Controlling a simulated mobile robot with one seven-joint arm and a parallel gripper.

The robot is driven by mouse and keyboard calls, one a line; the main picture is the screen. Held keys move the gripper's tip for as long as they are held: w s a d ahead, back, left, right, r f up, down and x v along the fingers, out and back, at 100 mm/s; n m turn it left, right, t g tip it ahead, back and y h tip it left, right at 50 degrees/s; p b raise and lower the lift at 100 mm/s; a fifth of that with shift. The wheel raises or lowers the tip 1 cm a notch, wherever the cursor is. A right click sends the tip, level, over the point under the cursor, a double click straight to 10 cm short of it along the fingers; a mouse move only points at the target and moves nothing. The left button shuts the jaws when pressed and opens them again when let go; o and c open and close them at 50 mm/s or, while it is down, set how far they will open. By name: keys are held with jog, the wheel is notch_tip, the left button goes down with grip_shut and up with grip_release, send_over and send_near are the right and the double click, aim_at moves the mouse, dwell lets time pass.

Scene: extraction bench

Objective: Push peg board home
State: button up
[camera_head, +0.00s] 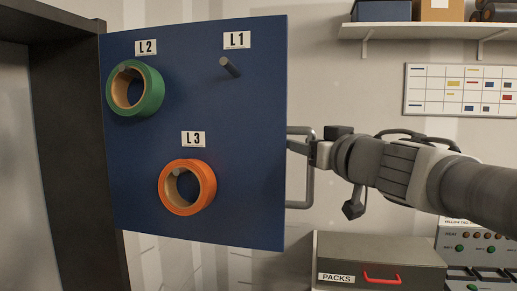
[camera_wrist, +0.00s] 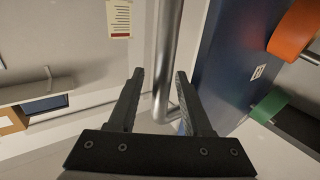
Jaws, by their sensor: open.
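The blue peg board (camera_head: 205,110) stands upright, its left edge beside a dark frame. A green tape roll (camera_head: 153,90) hangs on the L2 peg and an orange tape roll (camera_head: 206,187) on the L3 peg. The L1 peg (camera_head: 230,67) is bare. A metal bar handle (camera_head: 309,185) sits at the board's right edge. My gripper (camera_head: 298,147) is at this handle, coming from the right. In the wrist view, the handle (camera_wrist: 166,50) runs between my open, spread fingers (camera_wrist: 158,75); contact cannot be told. The board (camera_wrist: 225,60) is to their right.
A dark PACKS case (camera_head: 380,258) with a red handle stands below my arm. A panel with green buttons (camera_head: 475,240) is at lower right. A shelf (camera_head: 430,31) with boxes and a wall chart (camera_head: 460,90) are behind. A dark frame (camera_head: 75,150) borders the board's left.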

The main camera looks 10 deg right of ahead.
jog(key=shift+w+a, duration=0.1)
jog(key=shift+w, duration=0.1)
grip_shut()
dwell(1.4)
